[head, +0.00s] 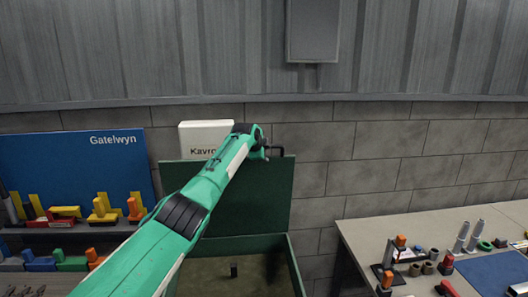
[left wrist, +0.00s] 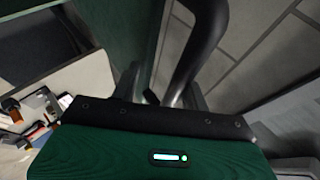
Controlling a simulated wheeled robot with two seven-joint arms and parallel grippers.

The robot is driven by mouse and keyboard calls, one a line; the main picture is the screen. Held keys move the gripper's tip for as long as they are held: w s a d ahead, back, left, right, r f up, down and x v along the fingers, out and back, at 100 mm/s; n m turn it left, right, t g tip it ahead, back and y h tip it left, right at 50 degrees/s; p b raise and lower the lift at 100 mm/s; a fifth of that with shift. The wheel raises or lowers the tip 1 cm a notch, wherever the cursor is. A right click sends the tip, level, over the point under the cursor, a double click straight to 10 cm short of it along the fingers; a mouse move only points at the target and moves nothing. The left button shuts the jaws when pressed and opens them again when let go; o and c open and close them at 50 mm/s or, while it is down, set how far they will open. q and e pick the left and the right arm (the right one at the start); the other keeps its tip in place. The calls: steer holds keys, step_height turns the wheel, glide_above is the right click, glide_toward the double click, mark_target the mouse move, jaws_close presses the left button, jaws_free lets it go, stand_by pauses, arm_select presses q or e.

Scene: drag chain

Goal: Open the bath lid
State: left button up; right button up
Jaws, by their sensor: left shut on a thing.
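The green bath (head: 296,262) stands in the lower middle of the head view, its inside visible. Its green lid (head: 265,195) stands raised, nearly upright, at the back, in front of the block wall. My left arm crosses in front of part of both. My left gripper (head: 266,152) is at the lid's upper right edge, shut on the black lid handle (head: 280,150). In the left wrist view the dark curved handle (left wrist: 204,40) runs down to the fingers, and the green lid (left wrist: 130,30) is beside it. My right gripper is not in view.
A small dark block (head: 233,270) is inside the bath. A white labelled box (head: 190,140) is behind the lid. A blue rack (head: 70,165) with coloured parts is at left. A workbench (head: 365,233) with tools stands at right, with a gap beside the bath.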

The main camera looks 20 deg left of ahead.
arm_select(q)
steer(key=shift+f, duration=0.35)
steer(key=b+v, duration=0.7)
steer(key=v, duration=0.7)
steer(key=shift+r, duration=0.3)
steer(key=shift+w, duration=0.1)
